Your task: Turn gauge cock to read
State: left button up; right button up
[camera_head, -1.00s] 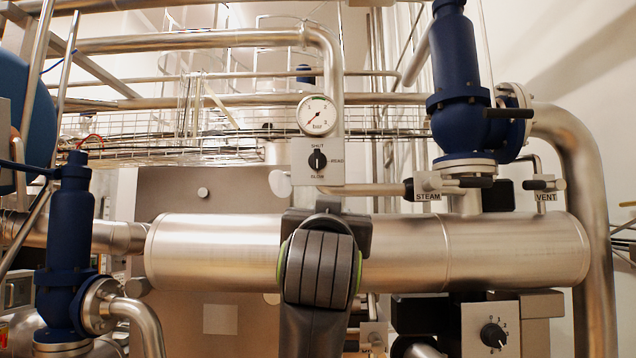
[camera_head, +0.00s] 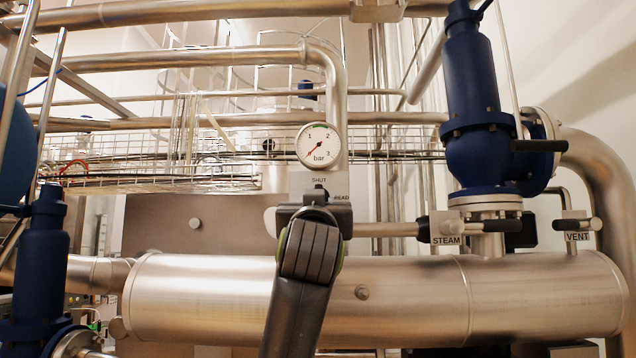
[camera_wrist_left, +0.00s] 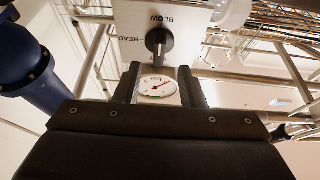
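The gauge cock is a black knob on a pale plate marked SHUT, READ and BLOW. It shows in the left wrist view (camera_wrist_left: 160,41), upside down, its white mark on the SHUT side. In the head view my gripper hides most of it. The round bar gauge (camera_head: 319,146) sits just above; its red needle points lower left, below 1. My left gripper (camera_head: 314,208) is in front of the plate. In the left wrist view its two fingers (camera_wrist_left: 160,86) are apart with nothing held, the gauge visible between them. My right gripper is out of view.
A large steel pipe (camera_head: 400,298) runs across below the plate. STEAM (camera_head: 445,228) and VENT (camera_head: 577,226) valves with black handles are on the right, by a blue safety valve (camera_head: 478,120). A wire tray (camera_head: 150,172) lies behind on the left.

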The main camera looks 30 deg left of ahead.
pick_arm(q)
jog(key=p+x, duration=0.3)
jog(key=x, duration=0.2)
jog(key=shift+w+a+r, duration=0.1)
jog(key=shift+w+r, duration=0.15)
jog(key=shift+w, duration=0.05)
jog(key=shift+c, duration=0.6)
grip_shut()
